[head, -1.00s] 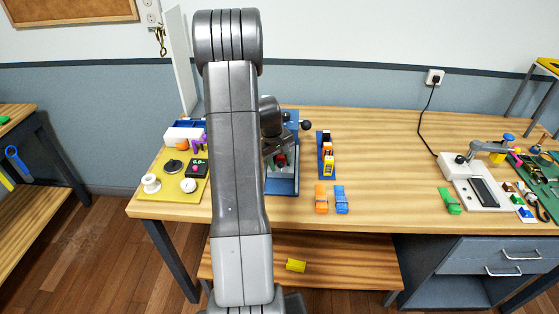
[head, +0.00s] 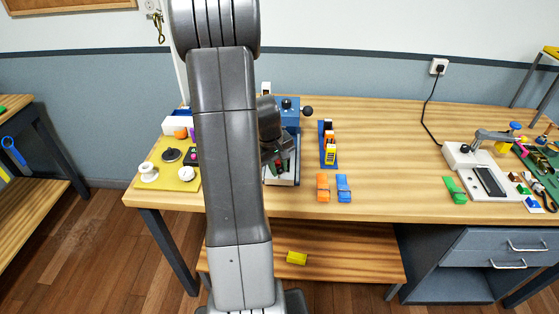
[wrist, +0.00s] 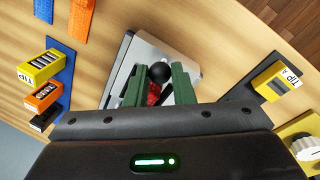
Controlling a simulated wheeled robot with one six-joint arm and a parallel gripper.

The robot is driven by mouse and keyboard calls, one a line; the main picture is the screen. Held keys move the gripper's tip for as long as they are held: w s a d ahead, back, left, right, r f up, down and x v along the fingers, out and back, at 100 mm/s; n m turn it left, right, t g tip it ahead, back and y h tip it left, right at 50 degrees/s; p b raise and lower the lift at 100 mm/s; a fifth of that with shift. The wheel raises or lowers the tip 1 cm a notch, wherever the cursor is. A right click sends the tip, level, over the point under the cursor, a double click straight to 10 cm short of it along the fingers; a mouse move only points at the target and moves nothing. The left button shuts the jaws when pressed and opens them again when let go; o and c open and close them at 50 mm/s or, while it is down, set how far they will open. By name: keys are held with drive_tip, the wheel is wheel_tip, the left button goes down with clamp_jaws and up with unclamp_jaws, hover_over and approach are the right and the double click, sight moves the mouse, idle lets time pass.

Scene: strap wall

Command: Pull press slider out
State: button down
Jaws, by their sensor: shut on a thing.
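The press (head: 287,112) is a blue block with a black ball knob on its right, at the back of the bench just right of my arm. A pale slider plate (head: 285,181) extends in front of it, and the plate also shows in the wrist view (wrist: 147,52). My gripper (wrist: 156,88) has its green fingers on either side of a red piece (wrist: 153,94) over the plate and is shut on it; I take it as the slider's handle. A black ball (wrist: 159,72) shows just beyond the red piece. My arm hides part of the press in the head view.
A blue rack with coloured blocks (head: 328,145) stands right of the press. Orange (head: 323,187) and blue (head: 343,188) clips lie near the bench's front edge. A yellow board (head: 172,176) with knobs is at the left.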

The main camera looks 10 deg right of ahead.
drive_tip(key=shift+s+a+b, duration=0.15)
drive_tip(key=shift+s+a, duration=0.05)
drive_tip(key=shift+s, duration=0.5)
drive_tip(key=shift+s+a+b, duration=0.15)
drive_tip(key=shift+s+a, duration=0.05)
drive_tip(key=shift+s, duration=0.5)
drive_tip(key=c, duration=1.3)
unclamp_jaws()
drive_tip(key=shift+s, duration=0.15)
drive_tip(key=shift+o, duration=0.2)
drive_tip(key=shift+r, duration=0.3)
wheel_tip(320, 180, up, 13)
drive_tip(key=a, duration=0.2)
drive_tip(key=shift+s+a, duration=0.3)
drive_tip(key=shift+s, duration=0.05)
drive_tip(key=shift+f, duration=0.15)
